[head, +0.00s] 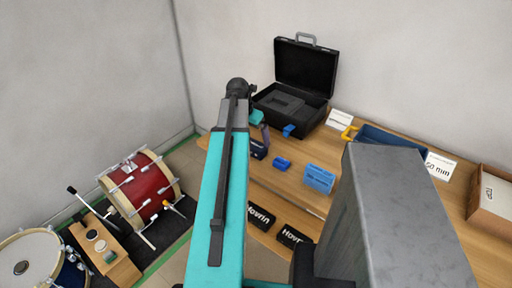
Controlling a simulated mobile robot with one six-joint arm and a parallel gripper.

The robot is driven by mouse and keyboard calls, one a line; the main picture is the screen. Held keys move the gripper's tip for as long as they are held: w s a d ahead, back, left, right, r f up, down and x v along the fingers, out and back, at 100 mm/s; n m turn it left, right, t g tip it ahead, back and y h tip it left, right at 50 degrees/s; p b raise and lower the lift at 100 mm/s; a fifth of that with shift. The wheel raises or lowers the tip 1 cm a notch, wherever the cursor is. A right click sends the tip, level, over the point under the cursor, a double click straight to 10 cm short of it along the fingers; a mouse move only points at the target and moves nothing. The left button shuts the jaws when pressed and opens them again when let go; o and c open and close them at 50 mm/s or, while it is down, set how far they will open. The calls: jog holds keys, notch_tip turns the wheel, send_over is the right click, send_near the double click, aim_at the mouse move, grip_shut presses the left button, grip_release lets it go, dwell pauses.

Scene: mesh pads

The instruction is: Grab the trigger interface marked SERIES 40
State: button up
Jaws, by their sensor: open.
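No marking reading SERIES 40 is legible, so I cannot tell which unit is the trigger interface. A blue box with small print (320,178) stands near the front edge of the wooden table. A small blue block (282,163) lies left of it, and a dark navy box (258,151) is further left. My gripper (264,138) shows small at the end of my teal arm, over the left part of the table, just above the navy box. It is open, and I see nothing held. Its fingertips are too small to make out clearly.
An open black case (290,115) stands at the back, with a blue piece (290,131) at its front. A dark blue bin (390,139) and a cardboard box (490,196) stand to the right. Black boxes (261,217) sit on a lower shelf. A red drum (142,188) stands left on the floor.

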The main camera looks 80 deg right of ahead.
aim_at(256, 144)
dwell(0.3)
jog(key=shift+p+x, duration=0.75)
jog(key=shift+x, duration=1.8)
jog(key=c, duration=1.4)
jog(key=shift+r, duration=0.2)
